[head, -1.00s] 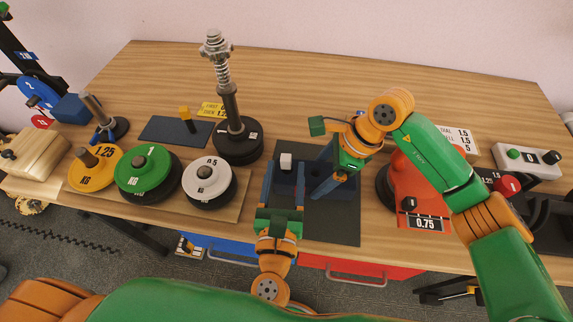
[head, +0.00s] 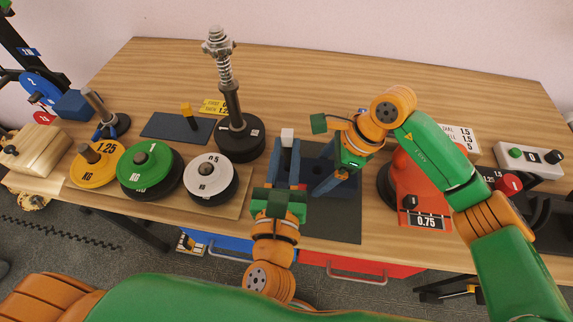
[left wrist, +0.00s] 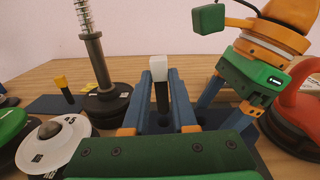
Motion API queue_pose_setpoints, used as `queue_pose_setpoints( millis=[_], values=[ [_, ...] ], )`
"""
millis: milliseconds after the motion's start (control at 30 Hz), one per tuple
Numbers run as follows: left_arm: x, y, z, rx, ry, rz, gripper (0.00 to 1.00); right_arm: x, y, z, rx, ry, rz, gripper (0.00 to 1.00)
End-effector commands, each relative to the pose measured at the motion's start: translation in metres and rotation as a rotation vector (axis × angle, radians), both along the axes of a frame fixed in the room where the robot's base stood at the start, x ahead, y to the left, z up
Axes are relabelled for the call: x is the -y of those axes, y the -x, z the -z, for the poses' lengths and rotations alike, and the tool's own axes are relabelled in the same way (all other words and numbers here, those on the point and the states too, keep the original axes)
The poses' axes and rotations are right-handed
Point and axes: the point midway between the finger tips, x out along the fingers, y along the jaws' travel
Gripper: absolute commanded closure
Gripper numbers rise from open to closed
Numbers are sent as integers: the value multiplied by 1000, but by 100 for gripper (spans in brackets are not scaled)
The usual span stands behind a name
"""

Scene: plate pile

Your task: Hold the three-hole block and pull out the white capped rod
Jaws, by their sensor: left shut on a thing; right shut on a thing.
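The white capped rod (head: 287,134) stands upright between the fingers of my left gripper (head: 287,145), which is shut on it. In the left wrist view, its white cap (left wrist: 158,68) and black shaft (left wrist: 162,100) show between the blue fingers; its lower end is hidden. The dark three-hole block (head: 317,164) lies on a dark mat (head: 335,226), partly hidden by both grippers. My right gripper (head: 319,191) is at the block's right side, fingers pointing down, shut on it. I cannot tell whether the rod's lower end is clear of its hole.
A tall spring post (head: 231,100) and a white weight disc (head: 211,174) stand left of the block. Green (head: 145,166) and yellow (head: 97,165) discs are further left. A red device reading 0.75 (head: 426,221) stands close on the right. Free wood lies behind.

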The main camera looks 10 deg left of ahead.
Motion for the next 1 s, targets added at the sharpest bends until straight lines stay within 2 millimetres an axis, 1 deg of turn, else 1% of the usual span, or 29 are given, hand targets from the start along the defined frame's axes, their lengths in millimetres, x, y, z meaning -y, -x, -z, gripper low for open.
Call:
queue_pose_setpoints(
  millis=[33, 100, 167, 267, 433, 467, 500, 767, 867, 1000],
  values=[
    [0, 0, -12, 4, 9, -1, 100, 0, 0, 0, 0, -1, 0, 88],
    [0, 0, -24, 4, 6, -1, 100, 0, 0, 0, 0, -1, 0, 88],
    [0, 0, -31, 3, 4, 0, 100, 0, 0, 0, 1, -1, 0, 88],
    [0, 0, -35, 0, -1, 1, 100, 0, 0, 0, 1, -1, 0, 88],
    [0, 0, -34, 0, -3, 1, 100, 0, 0, 0, 1, -2, 0, 88],
    [0, 0, -34, 0, -3, 1, 100, 0, 0, 0, 1, -2, 0, 10],
    [0, 0, -34, 0, -3, 1, 100, 0, 0, 0, 1, -2, 0, 0],
    [0, 0, -34, 0, -3, 1, 100, 1, 0, -3, 1, -1, 0, 0],
    [0, 0, -34, 0, -3, 1, 100, 7, -2, -18, 4, -1, 3, 0],
    [0, 0, -34, 0, -3, 1, 100, 22, -3, -56, 8, -1, 2, 0]
  ],
)
